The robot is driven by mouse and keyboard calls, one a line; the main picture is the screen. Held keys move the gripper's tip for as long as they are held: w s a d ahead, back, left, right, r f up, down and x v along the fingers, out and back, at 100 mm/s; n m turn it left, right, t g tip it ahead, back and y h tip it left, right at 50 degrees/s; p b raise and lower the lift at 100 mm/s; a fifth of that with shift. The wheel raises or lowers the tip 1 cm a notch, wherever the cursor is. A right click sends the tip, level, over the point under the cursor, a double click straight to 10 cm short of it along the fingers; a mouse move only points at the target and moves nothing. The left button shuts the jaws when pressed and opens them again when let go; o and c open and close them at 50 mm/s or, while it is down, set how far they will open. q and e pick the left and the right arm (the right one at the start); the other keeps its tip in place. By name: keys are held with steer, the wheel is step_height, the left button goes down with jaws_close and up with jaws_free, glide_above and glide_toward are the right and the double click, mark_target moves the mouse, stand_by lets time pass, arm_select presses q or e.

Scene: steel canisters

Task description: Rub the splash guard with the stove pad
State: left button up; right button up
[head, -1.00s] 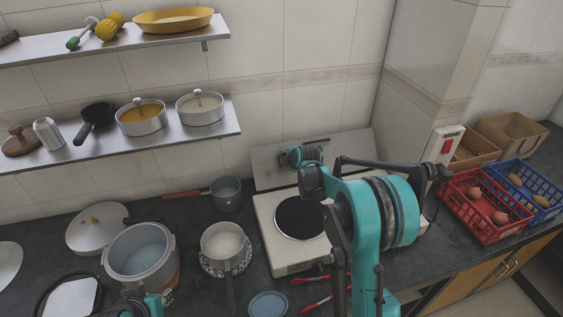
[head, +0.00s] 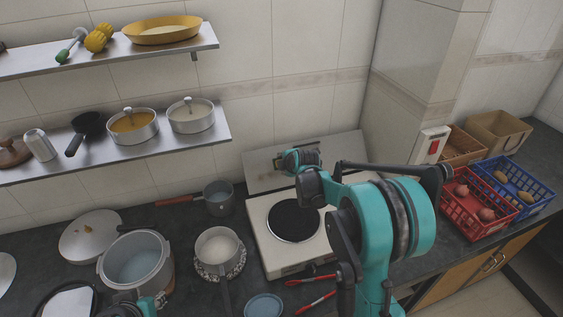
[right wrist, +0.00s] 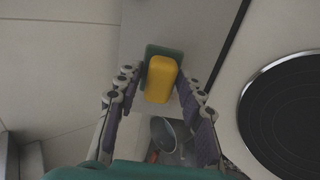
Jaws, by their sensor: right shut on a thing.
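The stove pad (right wrist: 160,78), a yellow block with a green layer, sits between the fingers of my right gripper (right wrist: 158,95) in the right wrist view. The gripper is shut on it. The splash guard (head: 345,148) is the grey panel standing behind the stove; it also shows in the right wrist view (right wrist: 200,25). In the head view my right gripper (head: 279,163) is at the left part of the guard, with the pad mostly hidden there. The pad's green side faces the guard; I cannot tell whether it touches. My left gripper (head: 150,304) is partly cut off at the bottom left.
The stove (head: 262,225) with a black hotplate (head: 293,220) is below the guard. A small pot (head: 219,198) stands to its left, with pans (head: 217,246) nearer. Red and blue baskets (head: 478,222) stand right. A shelf (head: 210,137) with lidded pots hangs at left.

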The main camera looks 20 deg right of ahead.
stand_by(0.3)
steer(key=p+v, duration=0.1)
steer(key=v, duration=0.2)
stand_by(0.3)
glide_toward(252, 177)
steer(key=shift+b+x, duration=1.15)
steer(key=shift+x, duration=1.05)
steer(key=shift+b+x, duration=0.5)
steer(key=shift+x, duration=0.45)
